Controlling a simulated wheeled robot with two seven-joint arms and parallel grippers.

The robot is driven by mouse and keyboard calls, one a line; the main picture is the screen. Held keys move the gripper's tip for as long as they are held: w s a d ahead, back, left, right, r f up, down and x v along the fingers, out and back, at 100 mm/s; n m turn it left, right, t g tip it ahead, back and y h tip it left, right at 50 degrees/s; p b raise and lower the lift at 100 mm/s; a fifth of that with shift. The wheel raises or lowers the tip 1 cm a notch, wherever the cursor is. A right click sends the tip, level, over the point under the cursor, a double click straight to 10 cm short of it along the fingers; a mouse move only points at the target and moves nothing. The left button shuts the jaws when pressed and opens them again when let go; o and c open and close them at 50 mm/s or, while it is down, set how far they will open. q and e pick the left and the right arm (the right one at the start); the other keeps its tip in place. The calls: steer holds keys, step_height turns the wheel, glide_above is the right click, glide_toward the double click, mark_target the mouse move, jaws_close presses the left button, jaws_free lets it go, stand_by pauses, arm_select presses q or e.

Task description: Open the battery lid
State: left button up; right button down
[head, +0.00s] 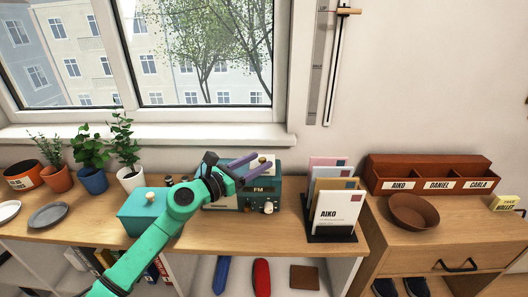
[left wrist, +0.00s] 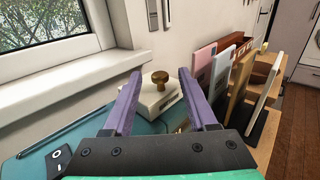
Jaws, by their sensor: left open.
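A teal radio (head: 264,185) marked FM stands on the wooden counter below the window. On its top sits a small cream lid (left wrist: 150,100) with a round brass knob (left wrist: 160,77), which looks closed; its label is too small to read. In the head view the lid (head: 262,161) is partly behind my fingers. My left gripper (left wrist: 160,72) is open and empty, its purple fingers reaching over the radio's top. In the left wrist view the knob appears between the two fingertips; I cannot tell whether they touch it. My right gripper is not in view.
A teal box (head: 146,212) with a knob stands left of the radio, beside my left arm. A letter rack (head: 333,238) with envelopes stands close on the right. Potted plants (head: 92,180) stand at the left. The window sill (head: 150,131) runs behind.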

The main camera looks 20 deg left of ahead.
arm_select(q)
steer(key=shift+w+d+r, duration=0.2)
steer(key=shift+w+d, duration=0.15)
steer(key=shift+w, duration=0.3)
steer(key=shift+w+d, duration=0.15)
steer(key=shift+w, duration=0.1)
steer(key=shift+w+d+f, duration=0.1)
steer(key=shift+w+d, duration=0.05)
jaws_close()
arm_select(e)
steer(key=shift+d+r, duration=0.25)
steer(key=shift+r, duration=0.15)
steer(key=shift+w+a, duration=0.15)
